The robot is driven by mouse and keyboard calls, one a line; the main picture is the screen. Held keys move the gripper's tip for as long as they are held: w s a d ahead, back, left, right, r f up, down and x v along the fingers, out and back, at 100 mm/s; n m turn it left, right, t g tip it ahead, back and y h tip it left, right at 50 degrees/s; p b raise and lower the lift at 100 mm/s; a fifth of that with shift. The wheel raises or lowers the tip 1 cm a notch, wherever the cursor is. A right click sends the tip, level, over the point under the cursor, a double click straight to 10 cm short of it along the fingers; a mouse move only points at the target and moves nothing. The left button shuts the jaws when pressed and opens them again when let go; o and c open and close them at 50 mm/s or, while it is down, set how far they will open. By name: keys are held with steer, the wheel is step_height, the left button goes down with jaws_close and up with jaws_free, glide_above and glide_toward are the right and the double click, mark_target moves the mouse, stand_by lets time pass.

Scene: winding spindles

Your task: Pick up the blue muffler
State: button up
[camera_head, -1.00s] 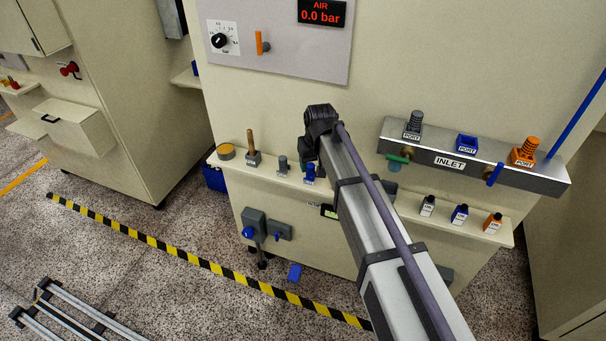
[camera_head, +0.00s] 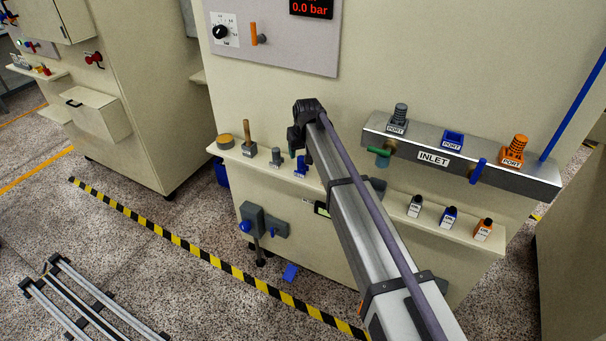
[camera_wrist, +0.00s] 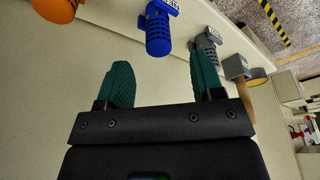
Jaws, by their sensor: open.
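The blue muffler (camera_head: 300,166) stands on the narrow cream shelf, just left of my arm, in the head view. In the wrist view the blue muffler (camera_wrist: 158,32) is a ribbed cylinder with a labelled base. It lies ahead of my gripper (camera_wrist: 163,74), roughly in line with the gap between the teal fingers. The fingers are apart and empty, and the muffler shows beyond their tips. My arm hides most of the gripper in the head view.
A grey muffler (camera_wrist: 208,44) and an orange one (camera_wrist: 58,8) stand on either side of the blue one. A wooden-handled tool (camera_head: 248,138) and round tin (camera_head: 225,141) are farther left. The inlet manifold (camera_head: 400,150) and several small bottles (camera_head: 449,216) are right of my arm.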

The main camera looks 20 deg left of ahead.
mark_target(302, 158)
steer(key=b+x, duration=0.5)
steer(key=x, duration=0.2)
steer(key=shift+s+d, duration=0.1)
steer(key=shift+d, duration=0.05)
steer(key=shift+r, duration=0.3)
steer(key=shift+c, duration=0.2)
steer(key=c, duration=0.9)
steer(key=shift+c, duration=0.2)
